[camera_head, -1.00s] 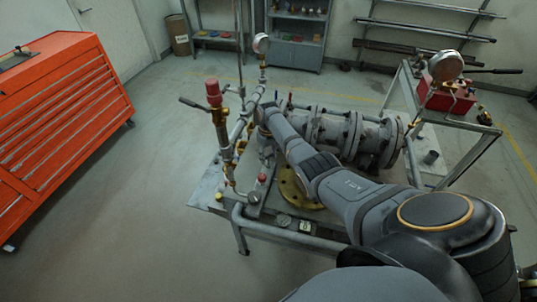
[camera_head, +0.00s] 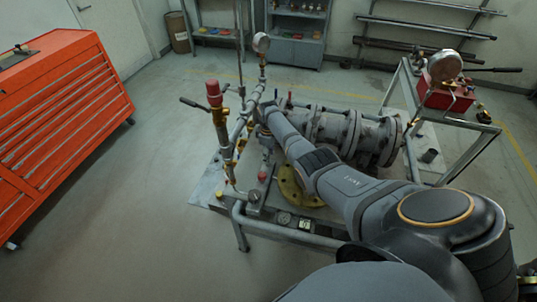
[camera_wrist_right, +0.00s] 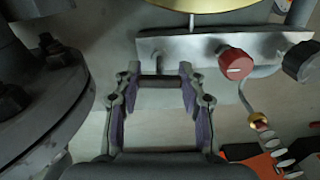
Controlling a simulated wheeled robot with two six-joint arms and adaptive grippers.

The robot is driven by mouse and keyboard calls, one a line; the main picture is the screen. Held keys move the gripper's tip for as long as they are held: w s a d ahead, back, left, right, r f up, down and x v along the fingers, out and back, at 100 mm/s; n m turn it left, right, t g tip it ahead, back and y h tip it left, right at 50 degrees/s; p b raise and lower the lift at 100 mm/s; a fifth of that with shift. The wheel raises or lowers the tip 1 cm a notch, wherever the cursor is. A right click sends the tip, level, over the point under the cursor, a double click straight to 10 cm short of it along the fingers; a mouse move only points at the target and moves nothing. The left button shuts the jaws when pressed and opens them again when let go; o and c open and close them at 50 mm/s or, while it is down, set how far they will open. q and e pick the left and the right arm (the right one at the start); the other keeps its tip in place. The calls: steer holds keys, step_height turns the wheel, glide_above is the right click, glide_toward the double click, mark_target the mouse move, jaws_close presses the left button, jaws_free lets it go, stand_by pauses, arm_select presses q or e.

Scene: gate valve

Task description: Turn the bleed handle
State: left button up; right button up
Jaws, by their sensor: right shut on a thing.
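My right gripper (camera_wrist_right: 160,70) shows in the right wrist view with its two purple-padded fingers on either side of a short dark bar, the bleed handle (camera_wrist_right: 160,82) as far as I can tell. The fingertips meet the bar's ends, so the gripper is shut on it. In the head view my right arm reaches over the valve bench to the pipework, and its forearm hides most of the gripper and the handle. The gate valve body (camera_head: 340,130) lies on the bench to the right of the arm. My left gripper is not in view.
A red knob (camera_wrist_right: 235,63) and a black knob (camera_wrist_right: 302,60) sit right of the fingers. A large bolted flange (camera_wrist_right: 45,100) is close on the left. Upright pipes with a red-capped valve (camera_head: 214,95) and a gauge (camera_head: 261,43) stand beside the arm. A red cabinet (camera_head: 65,110) stands left.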

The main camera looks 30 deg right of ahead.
steer(key=shift+w+r, duration=0.1)
stand_by(0.3)
steer(key=o, duration=1.2)
steer(key=shift+c, duration=0.2)
step_height(320, 180, up, 12)
